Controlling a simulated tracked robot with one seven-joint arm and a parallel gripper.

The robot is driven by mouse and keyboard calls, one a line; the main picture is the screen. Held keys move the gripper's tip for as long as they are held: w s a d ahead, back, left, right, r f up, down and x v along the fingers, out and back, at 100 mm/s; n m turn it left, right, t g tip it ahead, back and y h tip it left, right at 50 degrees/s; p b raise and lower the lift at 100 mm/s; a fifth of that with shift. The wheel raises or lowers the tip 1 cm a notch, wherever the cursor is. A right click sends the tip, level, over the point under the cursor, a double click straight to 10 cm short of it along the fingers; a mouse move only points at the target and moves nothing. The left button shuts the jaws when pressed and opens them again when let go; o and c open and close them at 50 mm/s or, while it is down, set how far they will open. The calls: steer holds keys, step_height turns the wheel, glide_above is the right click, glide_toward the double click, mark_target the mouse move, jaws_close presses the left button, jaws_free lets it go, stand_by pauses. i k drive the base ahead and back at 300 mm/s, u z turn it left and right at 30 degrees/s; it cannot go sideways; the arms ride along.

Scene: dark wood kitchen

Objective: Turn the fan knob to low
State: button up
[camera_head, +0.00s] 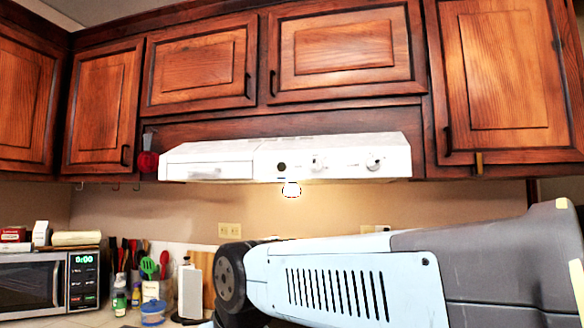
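The white range hood (215,160) hangs under the dark wood cabinets, in the upper middle of the view. Its front panel has a dark round spot (281,167) and two white knobs, a middle knob (317,163) and a right knob (373,163). I cannot tell from labels which knob is for the fan, nor read their settings. My arm's pale blue and grey links cross the lower right, below the hood. My gripper is not in view, and nothing of mine is seen touching the knobs.
A lit bulb (291,189) hangs just below the hood. A microwave (35,282), utensils (148,265) and a white bottle (190,290) stand on the counter at lower left. A red item (147,162) hangs beside the hood's left end. Space before the hood looks clear.

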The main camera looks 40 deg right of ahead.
mark_target(315, 165)
steer(key=z, duration=0.05)
steer(key=k, duration=0.5)
steer(key=z, duration=0.95)
steer(key=k, duration=0.95)
steer(key=u, duration=0.9)
steer(key=i, duration=1)
steer(key=z, duration=0.05)
